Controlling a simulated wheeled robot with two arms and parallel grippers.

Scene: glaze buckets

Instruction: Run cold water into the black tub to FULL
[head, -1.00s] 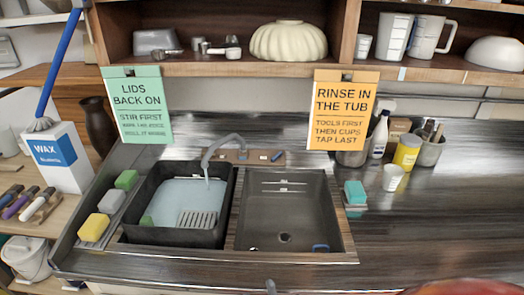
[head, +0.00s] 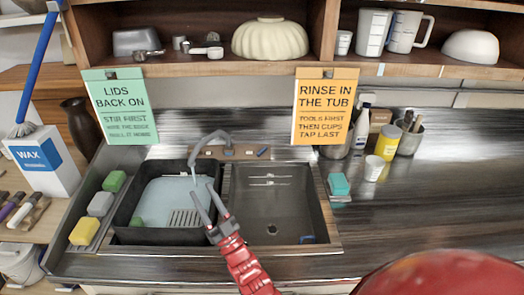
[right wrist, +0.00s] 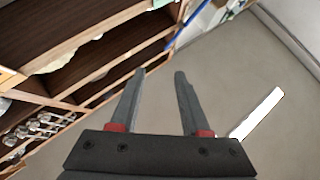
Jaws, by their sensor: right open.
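The black tub (head: 127,212) sits in the left side of the sink. It holds pale water (head: 165,203), with a grey slotted rack and a green piece showing in it. The grey tap spout (head: 205,139) arches over the tub, and a thin stream seems to fall from its end. A blue lever (head: 262,152) is on the wooden tap deck (head: 228,153). My right gripper (head: 205,187) is open and empty, above the tub's right edge in the head view. The right wrist view shows its two fingers (right wrist: 157,75) apart with nothing between. My left gripper is not in view.
The empty dark basin (head: 270,215) is right of the tub, with small white marks on its back wall. Sponges (head: 100,204) line the left edge, and a teal one (head: 339,184) lies at right. Green (head: 122,105) and orange (head: 325,106) signs hang above.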

